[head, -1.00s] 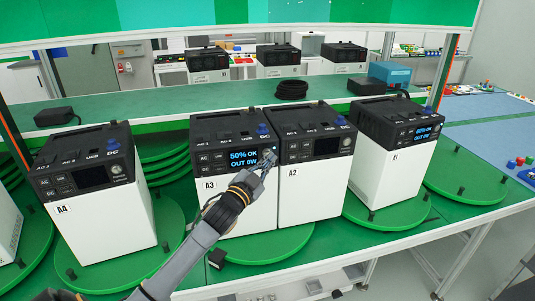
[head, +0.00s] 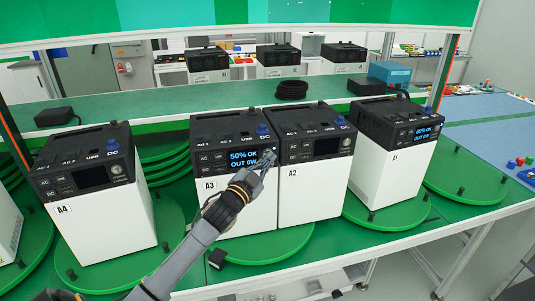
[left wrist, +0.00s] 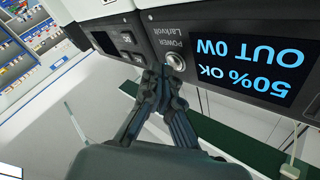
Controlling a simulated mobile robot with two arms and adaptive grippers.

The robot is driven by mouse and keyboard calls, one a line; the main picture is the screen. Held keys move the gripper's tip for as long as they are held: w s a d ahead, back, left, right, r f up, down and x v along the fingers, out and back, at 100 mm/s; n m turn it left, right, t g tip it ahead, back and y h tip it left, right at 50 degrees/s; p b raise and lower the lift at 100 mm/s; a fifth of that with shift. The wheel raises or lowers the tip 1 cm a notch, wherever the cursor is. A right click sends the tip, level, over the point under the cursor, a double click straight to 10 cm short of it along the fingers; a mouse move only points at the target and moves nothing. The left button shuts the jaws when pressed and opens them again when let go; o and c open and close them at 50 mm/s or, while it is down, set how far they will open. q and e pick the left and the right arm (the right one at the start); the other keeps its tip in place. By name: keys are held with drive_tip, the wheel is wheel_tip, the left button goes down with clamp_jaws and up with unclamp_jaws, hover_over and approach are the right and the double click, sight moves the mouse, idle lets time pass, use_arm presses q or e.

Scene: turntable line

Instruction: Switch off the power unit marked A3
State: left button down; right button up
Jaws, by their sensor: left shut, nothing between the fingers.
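The power unit marked A3 (head: 234,205) is a white box with a black top panel, on a green turntable. Its screen (head: 244,159) is lit and reads "50% OK OUT 0W". My left gripper (head: 268,158) is shut and empty at the right end of A3's panel. In the left wrist view my left gripper's fingertips (left wrist: 167,72) are close below the round POWER button (left wrist: 175,61), beside the lit screen (left wrist: 250,60). I cannot tell whether they touch it. My right gripper is not in view.
Unit A2 (head: 305,195) stands right beside A3, its screen dark. Unit A4 (head: 100,225) is to the left, also dark. Another lit unit (head: 380,170) stands to the right. A black cable coil (head: 292,89) lies on the shelf behind.

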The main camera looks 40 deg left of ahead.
use_arm(q)
drive_tip(key=shift+w+a, duration=0.3)
drive_tip(key=shift+a, duration=0.05)
idle(0.9)
drive_tip(key=shift+d, duration=0.1)
drive_tip(key=shift+s+d+p, duration=0.35)
drive_tip(key=shift+s+d, duration=0.15)
drive_tip(key=shift+s, duration=0.05)
drive_tip(key=s+d+p, duration=0.1)
drive_tip(key=s+d, duration=0.2)
drive_tip(key=shift+s+d+p, duration=0.1)
drive_tip(key=shift+d+p, duration=0.2)
drive_tip(key=shift+d, duration=0.1)
idle(0.8)
